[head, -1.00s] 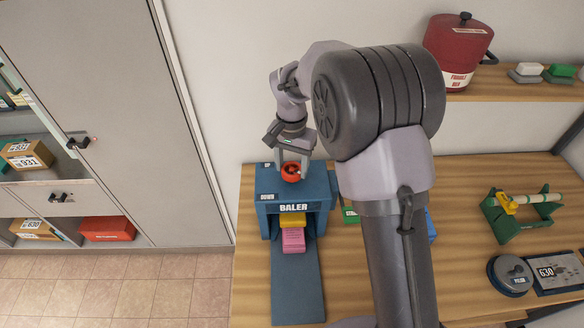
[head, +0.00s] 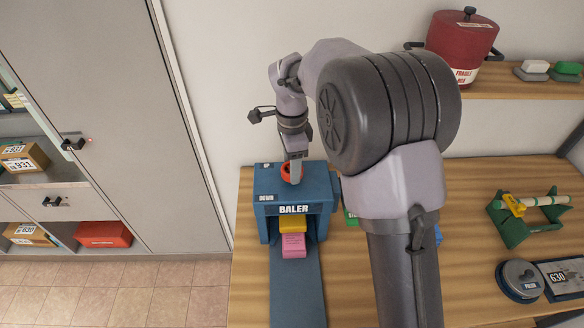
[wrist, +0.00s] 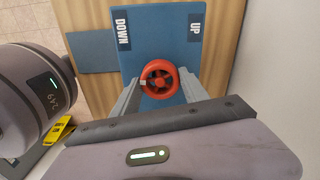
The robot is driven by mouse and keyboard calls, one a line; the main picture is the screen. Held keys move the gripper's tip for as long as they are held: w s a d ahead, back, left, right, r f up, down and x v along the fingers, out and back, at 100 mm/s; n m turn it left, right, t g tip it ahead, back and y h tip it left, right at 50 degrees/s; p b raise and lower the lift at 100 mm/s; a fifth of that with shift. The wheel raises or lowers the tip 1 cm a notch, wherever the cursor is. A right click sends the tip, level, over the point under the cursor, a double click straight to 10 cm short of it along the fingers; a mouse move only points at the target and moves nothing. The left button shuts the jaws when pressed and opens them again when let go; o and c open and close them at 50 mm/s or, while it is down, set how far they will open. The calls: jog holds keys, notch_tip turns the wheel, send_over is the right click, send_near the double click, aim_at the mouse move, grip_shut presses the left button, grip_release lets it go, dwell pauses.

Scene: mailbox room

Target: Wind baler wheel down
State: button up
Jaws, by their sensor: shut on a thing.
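The blue baler (head: 320,190) stands on the wooden table, with a "BALER" label on its front. Its red wheel (wrist: 159,79) sits on top, between a "DOWN" label (wrist: 123,30) and an "UP" label (wrist: 195,32) in the wrist view. My gripper (head: 291,172) comes down from above, with its fingers shut on the wheel's rim from both sides. The wheel also shows in the head view (head: 286,171), partly hidden by the fingers. A yellow block (head: 292,223) and a pink block (head: 293,246) lie in the baler's front opening.
A blue strip (head: 296,290) runs forward from the baler. To the right on the table (head: 470,230) stand a green stand (head: 510,228) and a round grey scale (head: 522,280). A shelf with a red pot (head: 461,42) is above. A grey cabinet (head: 120,120) stands left.

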jog(key=m+b, duration=0.1)
jog(key=m, duration=0.2)
jog(key=shift+m, duration=0.3)
jog(key=shift+m+b, duration=0.85)
jog(key=shift+m, duration=1.05)
jog(key=o, duration=1.4)
jog(key=shift+c, duration=0.2)
notch_tip(320, 180, up, 18)
jog(key=p, duration=0.5)
jog(key=shift+f, duration=0.25)
